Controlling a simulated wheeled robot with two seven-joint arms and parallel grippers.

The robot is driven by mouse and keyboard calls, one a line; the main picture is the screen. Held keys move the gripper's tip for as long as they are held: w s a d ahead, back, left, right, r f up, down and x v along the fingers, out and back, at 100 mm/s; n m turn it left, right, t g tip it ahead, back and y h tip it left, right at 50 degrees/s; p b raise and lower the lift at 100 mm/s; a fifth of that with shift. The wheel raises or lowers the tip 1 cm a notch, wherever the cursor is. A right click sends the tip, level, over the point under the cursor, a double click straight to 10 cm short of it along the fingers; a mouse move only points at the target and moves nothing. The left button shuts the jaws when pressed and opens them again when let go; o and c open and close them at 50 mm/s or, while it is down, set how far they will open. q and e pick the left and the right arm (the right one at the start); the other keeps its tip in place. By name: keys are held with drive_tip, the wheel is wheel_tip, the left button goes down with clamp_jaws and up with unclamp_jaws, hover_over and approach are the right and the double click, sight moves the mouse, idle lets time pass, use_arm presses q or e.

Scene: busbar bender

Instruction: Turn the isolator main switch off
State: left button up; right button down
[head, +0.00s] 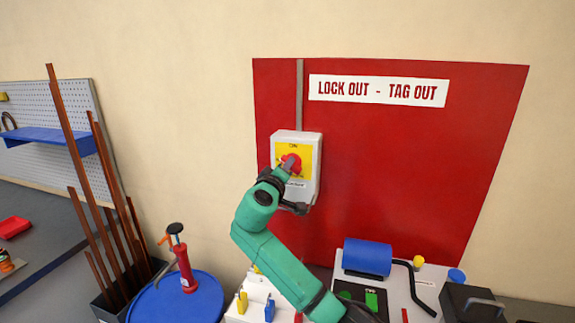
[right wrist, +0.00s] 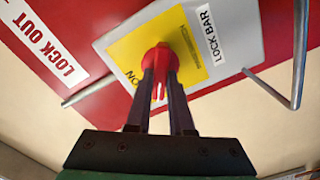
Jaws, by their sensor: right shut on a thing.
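The isolator main switch is a light grey box (head: 310,147) on the red wall panel, with a yellow plate (head: 279,150) and a red rotary knob (head: 291,161). The word ON and a LOCK BAR label show on it in the right wrist view. My right gripper (head: 287,168) reaches up to the front of the box. In the right wrist view my right gripper (right wrist: 160,85) is shut on the red knob (right wrist: 159,58), one finger on each side. The fingers hide part of the knob. My left gripper is not in view.
The red panel (head: 420,160) carries a LOCK OUT - TAG OUT sign (head: 378,90). Below stand a blue drum lid (head: 190,300) with a red pump, a blue roller (head: 367,257) and a bin of brown bars (head: 112,200). A grey conduit (head: 299,95) rises above the box.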

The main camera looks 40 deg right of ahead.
drive_tip(key=shift+f+n+p, duration=0.15)
drive_tip(key=shift+n+p, duration=0.6)
drive_tip(key=shift+n, duration=0.9)
drive_tip(key=shift+f+n+p, duration=0.1)
drive_tip(key=shift+n+p, duration=0.65)
drive_tip(key=shift+n, duration=0.9)
drive_tip(key=shift+a, duration=0.1)
drive_tip(key=c, duration=0.8)
unclamp_jaws()
